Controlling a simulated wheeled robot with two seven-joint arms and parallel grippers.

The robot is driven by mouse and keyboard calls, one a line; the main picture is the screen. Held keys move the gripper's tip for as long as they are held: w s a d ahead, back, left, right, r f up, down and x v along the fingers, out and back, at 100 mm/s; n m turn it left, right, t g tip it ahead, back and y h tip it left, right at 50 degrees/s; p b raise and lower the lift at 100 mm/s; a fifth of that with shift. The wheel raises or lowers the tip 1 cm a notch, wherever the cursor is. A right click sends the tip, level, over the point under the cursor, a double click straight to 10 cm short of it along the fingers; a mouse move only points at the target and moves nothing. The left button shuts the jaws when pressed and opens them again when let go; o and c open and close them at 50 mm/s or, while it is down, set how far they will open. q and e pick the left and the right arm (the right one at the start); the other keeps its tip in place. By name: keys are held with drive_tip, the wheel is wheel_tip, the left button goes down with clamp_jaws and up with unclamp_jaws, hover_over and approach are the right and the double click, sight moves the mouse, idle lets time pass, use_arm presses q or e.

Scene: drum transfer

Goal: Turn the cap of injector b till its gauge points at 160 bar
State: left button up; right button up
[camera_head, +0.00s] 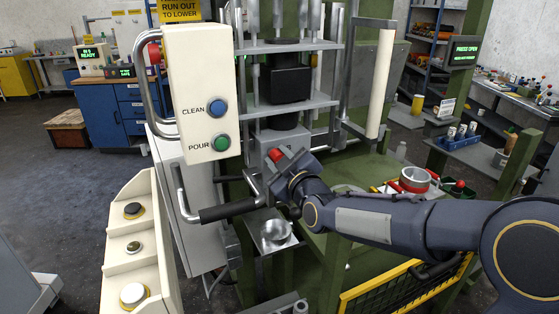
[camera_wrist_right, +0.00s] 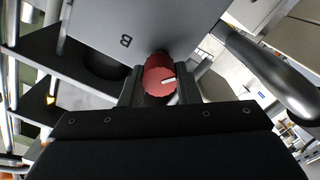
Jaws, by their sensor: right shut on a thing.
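The red cap (camera_head: 275,155) of injector b sits on the front of a grey box (camera_head: 262,143) in the press. In the right wrist view the red cap (camera_wrist_right: 157,80) carries a white pointer line, below a letter B on the grey box (camera_wrist_right: 150,30). My right gripper (camera_head: 281,159) reaches in from the right and is shut on the cap. Its dark fingers show on both sides of the cap in the right wrist view (camera_wrist_right: 155,88). I cannot make out a gauge reading in either view. My left gripper is not in view.
A cream panel (camera_head: 192,70) with a blue CLEAN and a green POUR button hangs left of the cap. A lever with a black grip (camera_head: 228,210) lies below left. A metal bowl (camera_head: 276,232) stands below. A green screen (camera_head: 466,50) reads PRESS OPEN.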

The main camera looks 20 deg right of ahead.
idle(0.3)
drive_tip(key=o, duration=1)
drive_tip(key=s, duration=0.5)
drive_tip(key=s+d, duration=0.1)
drive_tip(key=s, duration=0.1)
drive_tip(key=shift+s+d+b, duration=0.1)
drive_tip(key=shift+s+b, duration=0.25)
drive_tip(key=shift+b, duration=0.05)
drive_tip(key=s+d+f+m+g, duration=0.1)
drive_tip(key=s+f+m+g, duration=0.2)
drive_tip(key=s, duration=0.6)
drive_tip(key=s+f+m+g, duration=0.4)
drive_tip(key=s+f+g, duration=0.1)
drive_tip(key=s+f, duration=0.3)
drive_tip(key=s+d+f+m+g+y, duration=0.1)
drive_tip(key=s+f+m+g, duration=0.3)
drive_tip(key=s, duration=0.7)
drive_tip(key=shift+d+f, duration=0.3)
drive_tip(key=shift+f, duration=0.55)
